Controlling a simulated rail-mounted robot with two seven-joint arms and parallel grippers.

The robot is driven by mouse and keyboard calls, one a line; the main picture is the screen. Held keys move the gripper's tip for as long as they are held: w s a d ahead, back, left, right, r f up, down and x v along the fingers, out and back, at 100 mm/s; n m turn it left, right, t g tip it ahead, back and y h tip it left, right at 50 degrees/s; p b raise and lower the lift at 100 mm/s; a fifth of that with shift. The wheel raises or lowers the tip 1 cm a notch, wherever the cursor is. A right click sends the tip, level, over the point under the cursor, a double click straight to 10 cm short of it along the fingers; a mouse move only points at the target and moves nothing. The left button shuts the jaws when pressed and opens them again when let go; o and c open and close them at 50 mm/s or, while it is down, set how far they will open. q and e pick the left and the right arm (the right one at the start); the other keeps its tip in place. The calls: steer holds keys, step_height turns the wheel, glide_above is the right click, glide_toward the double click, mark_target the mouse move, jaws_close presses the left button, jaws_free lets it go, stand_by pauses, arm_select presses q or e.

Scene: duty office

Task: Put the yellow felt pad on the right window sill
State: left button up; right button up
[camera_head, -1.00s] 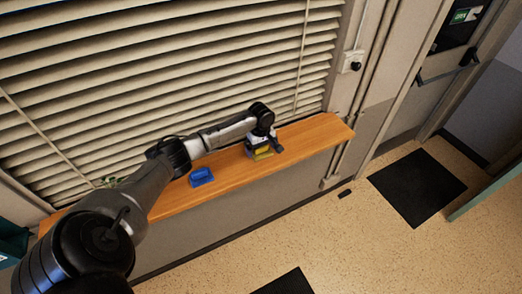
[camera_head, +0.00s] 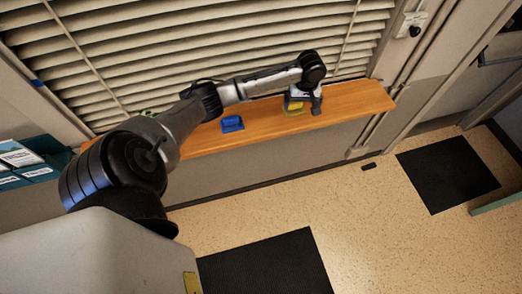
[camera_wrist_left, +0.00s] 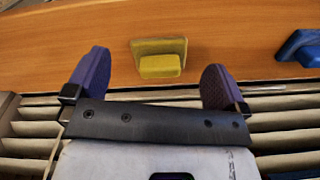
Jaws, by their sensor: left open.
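The yellow felt pad (camera_head: 293,110) rests on the wooden window sill (camera_head: 350,102), under the blinds. In the left wrist view it (camera_wrist_left: 160,61) looks like a flat plate with a narrower block on it. My left gripper (camera_head: 303,104) is over the pad, near the sill's right part. Its two purple-faced fingers are spread wide in the left wrist view, one on each side of the pad with gaps between. It holds nothing. In the head view the gripper partly hides the pad. My right gripper is not in view.
A blue block-like object (camera_head: 232,124) lies on the sill left of the pad. The blinds (camera_head: 180,45) hang close behind the sill. The sill's right end is bare. Dark mats (camera_head: 268,265) lie on the speckled floor, and a teal rack with papers (camera_head: 30,163) is at the left.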

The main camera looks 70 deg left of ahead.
arm_select(q)
steer(key=s+d+f+m+t, duration=0.1)
steer(key=s+d+f+m, duration=0.5)
steer(key=d, duration=0.5)
steer(key=s+d+f+m, duration=0.5)
steer(key=s+d+f, duration=0.2)
steer(key=d, duration=0.5)
steer(key=s+d+r+m+t, duration=0.1)
steer(key=s+d+r+m, duration=0.1)
steer(key=s, duration=0.5)
steer(key=s+d+r+m+t, duration=0.1)
steer(key=s+d+r+m, duration=0.2)
steer(key=s+d, duration=0.2)
steer(key=shift+s+d+t+h, duration=0.25)
steer(key=shift+s+t+h, duration=0.05)
steer(key=shift+s, duration=0.75)
